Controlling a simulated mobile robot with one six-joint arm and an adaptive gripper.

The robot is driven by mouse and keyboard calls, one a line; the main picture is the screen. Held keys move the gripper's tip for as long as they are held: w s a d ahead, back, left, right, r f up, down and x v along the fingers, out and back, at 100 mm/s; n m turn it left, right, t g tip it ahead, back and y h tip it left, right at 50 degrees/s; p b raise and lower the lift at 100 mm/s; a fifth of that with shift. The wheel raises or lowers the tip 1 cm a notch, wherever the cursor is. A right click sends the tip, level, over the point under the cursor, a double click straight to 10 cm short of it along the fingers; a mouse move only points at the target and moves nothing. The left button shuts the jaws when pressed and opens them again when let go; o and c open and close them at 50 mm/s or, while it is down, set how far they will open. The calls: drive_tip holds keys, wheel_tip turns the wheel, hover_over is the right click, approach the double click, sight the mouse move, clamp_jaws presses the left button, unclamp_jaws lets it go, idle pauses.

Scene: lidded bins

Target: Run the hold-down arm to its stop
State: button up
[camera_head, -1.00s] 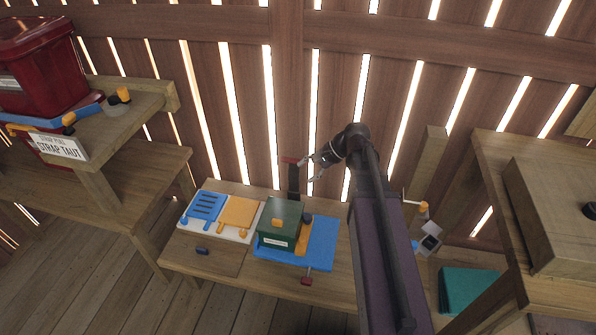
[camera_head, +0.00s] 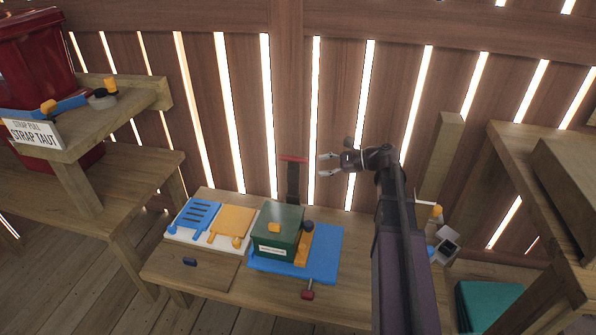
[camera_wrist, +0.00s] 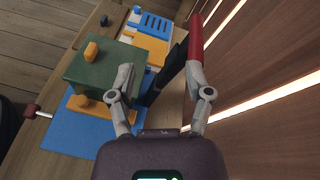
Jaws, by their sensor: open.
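The hold-down arm (camera_head: 293,182) is a dark upright bar with a red cross handle (camera_head: 293,159) on top, standing behind the green lidded bin (camera_head: 279,241). The bin has a yellow knob on its lid and sits on a blue base (camera_head: 325,250). My gripper (camera_head: 324,165) is open and empty, just right of the red handle. In the wrist view the red handle (camera_wrist: 195,37) lies just beyond the right finger of my gripper (camera_wrist: 160,72), with the dark bar (camera_wrist: 168,72) between the fingers. I cannot tell whether they touch.
A red knob (camera_head: 308,295) sticks out at the front of the blue base. A slatted wall (camera_head: 245,120) stands close behind. A strap sign (camera_head: 33,134) stands on the left bench.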

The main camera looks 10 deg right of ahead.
sight(298, 160)
drive_tip(key=w+d+f+m+t+y+b, duration=0.2)
drive_tip(key=d+f+m+b, duration=0.1)
drive_tip(key=d+b, duration=0.3)
drive_tip(key=shift+w+m+t+b, duration=0.3)
drive_tip(key=shift+m+b, duration=0.1)
drive_tip(key=shift+b, duration=0.15)
drive_tip(key=shift+x, duration=6.8)
drive_tip(key=shift+r, duration=0.1)
drive_tip(key=shift+c, duration=0.3)
clamp_jaws()
